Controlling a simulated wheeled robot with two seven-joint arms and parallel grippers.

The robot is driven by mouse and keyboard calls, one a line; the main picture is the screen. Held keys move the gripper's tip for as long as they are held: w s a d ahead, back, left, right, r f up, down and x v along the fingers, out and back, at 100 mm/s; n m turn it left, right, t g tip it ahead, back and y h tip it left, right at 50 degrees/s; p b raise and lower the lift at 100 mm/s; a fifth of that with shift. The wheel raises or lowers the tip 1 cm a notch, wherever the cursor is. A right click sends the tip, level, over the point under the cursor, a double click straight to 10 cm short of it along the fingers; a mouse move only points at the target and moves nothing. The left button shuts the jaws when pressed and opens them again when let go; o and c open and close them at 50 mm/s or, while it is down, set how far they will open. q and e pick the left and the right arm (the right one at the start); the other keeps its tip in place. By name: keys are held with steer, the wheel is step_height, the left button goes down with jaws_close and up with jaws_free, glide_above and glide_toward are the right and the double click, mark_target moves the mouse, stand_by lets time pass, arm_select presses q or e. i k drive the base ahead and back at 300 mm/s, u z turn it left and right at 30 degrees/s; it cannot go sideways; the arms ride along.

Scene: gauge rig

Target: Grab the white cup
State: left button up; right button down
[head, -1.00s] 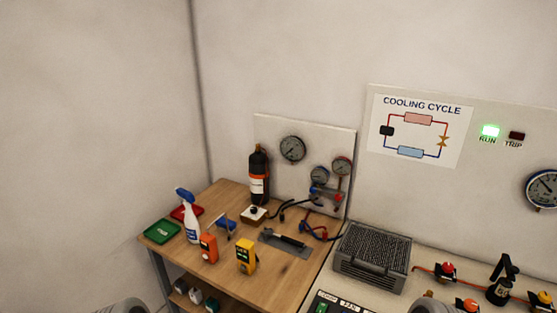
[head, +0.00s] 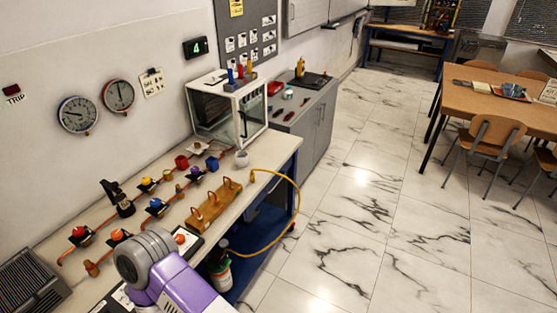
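A small white cup (head: 241,158) stands upright near the right end of the long workbench (head: 268,148), in front of the glass-walled cabinet. Part of one of my arms, purple and grey, shows at the bottom of the head view, to the lower left of the cup and well apart from it. Neither of my grippers shows in the head view. Nothing is touching the cup.
The glass cabinet (head: 228,108) stands behind the cup. A wooden block with posts (head: 214,204) and a yellow hose (head: 292,188) are near it. Valves on copper pipes line the bench. Open marble floor (head: 375,215) lies right, with a table (head: 500,97) and chairs beyond.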

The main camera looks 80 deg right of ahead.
mark_target(242, 159)
steer(key=z, duration=3.35)
steer(key=i, duration=2.65)
steer(key=u, duration=3.4)
steer(key=i, duration=0.4)
steer(key=z, duration=0.1)
